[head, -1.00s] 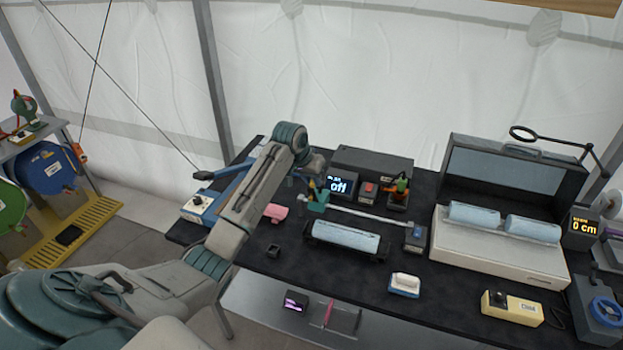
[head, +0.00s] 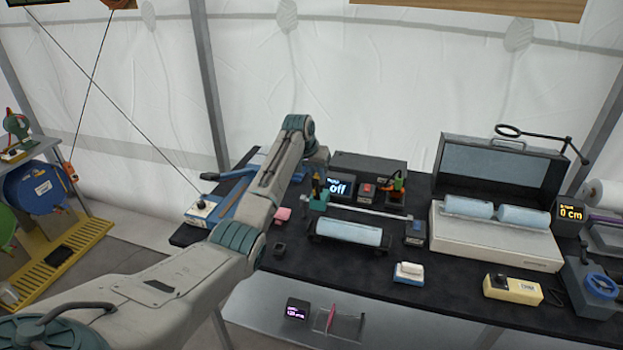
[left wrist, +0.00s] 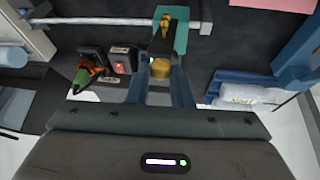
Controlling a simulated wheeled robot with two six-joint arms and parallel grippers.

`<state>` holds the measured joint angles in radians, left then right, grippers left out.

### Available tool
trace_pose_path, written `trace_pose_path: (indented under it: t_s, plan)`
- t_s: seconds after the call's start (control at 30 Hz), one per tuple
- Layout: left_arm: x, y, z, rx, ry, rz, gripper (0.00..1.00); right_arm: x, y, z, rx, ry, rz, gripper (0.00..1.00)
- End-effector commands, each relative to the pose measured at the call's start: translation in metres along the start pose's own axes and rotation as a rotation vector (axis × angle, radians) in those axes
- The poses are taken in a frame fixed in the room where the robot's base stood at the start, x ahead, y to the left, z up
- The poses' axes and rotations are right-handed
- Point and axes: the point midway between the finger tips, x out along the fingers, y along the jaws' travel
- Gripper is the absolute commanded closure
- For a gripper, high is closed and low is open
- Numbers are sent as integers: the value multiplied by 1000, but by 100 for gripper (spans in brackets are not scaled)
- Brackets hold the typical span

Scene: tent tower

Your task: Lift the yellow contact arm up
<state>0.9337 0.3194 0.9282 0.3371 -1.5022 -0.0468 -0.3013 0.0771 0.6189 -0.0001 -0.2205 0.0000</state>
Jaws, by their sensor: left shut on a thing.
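The yellow contact arm shows in the left wrist view as a yellow knob (left wrist: 161,69) on a dark lever over a teal block (left wrist: 180,38). The teal block (head: 319,199) sits on a pale rod on the black table in the head view, with a small yellow part above it. My left gripper (left wrist: 160,82) has its two blue fingers close on either side of the knob and is shut on it. In the head view my own arm partly hides that gripper. My right gripper is in neither view.
A blue roll (head: 348,231) lies in a black cradle in front.

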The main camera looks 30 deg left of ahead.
Motion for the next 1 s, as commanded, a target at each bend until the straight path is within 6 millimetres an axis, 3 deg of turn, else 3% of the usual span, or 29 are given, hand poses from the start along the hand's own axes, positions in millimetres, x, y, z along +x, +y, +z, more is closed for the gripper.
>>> trace_pose_path:
  t_s: [0.2,0.23,0.33,0.73,1.0]
  plan:
    - [-6,2,-6,3,19,1,100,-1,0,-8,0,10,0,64]
    - [-6,2,-7,3,20,1,79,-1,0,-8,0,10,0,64]
    - [-6,2,-6,3,18,1,59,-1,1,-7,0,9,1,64]
    - [-9,1,-3,2,11,1,59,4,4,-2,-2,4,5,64]
    - [-58,1,-3,4,16,0,59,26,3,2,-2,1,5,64]
